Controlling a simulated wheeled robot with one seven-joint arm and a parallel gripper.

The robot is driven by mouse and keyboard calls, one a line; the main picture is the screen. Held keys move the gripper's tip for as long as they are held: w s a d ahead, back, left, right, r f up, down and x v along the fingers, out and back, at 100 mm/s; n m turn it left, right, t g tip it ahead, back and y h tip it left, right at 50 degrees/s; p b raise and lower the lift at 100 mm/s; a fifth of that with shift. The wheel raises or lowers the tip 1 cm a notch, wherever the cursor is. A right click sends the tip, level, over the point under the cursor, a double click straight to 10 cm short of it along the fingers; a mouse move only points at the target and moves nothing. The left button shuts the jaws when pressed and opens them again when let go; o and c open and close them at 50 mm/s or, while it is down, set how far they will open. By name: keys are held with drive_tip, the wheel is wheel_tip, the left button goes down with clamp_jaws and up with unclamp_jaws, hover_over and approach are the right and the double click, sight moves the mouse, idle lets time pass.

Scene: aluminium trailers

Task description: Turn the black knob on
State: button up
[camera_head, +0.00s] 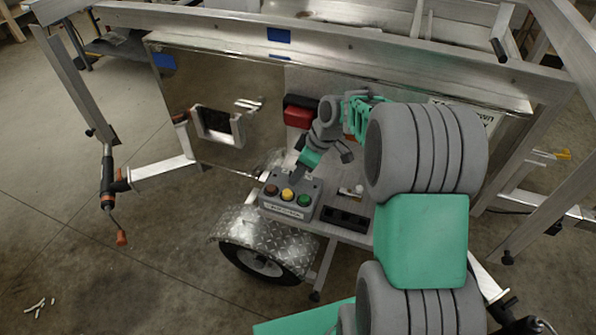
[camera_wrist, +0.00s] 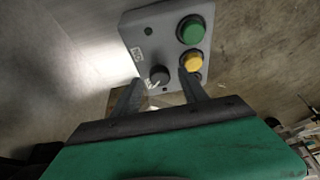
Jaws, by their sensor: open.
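A grey control box (camera_head: 289,208) sits on the shelf above the trailer's wheel fender. In the wrist view the box (camera_wrist: 141,28) carries a black knob (camera_wrist: 160,75), with small white markings beside it. The knob is not clear in the head view, where my gripper covers that part of the box. My gripper (camera_wrist: 160,83) is open, its two fingers on either side of the knob and pointing toward the box face. Whether they touch the knob cannot be told. In the head view my gripper (camera_head: 298,173) comes down at the box's back edge.
A green button (camera_wrist: 192,29) and a yellow button (camera_wrist: 191,60) sit right of the knob, close to the right finger. A black tray (camera_head: 345,218) lies right of the box. A red box (camera_head: 298,115) and a shiny panel (camera_head: 215,85) stand behind.

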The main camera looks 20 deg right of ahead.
drive_tip(key=shift+w+a+f, duration=0.1)
drive_tip(key=shift+w+f, duration=0.05)
drive_tip(key=shift+f, duration=0.25)
clamp_jaws()
idle(0.4)
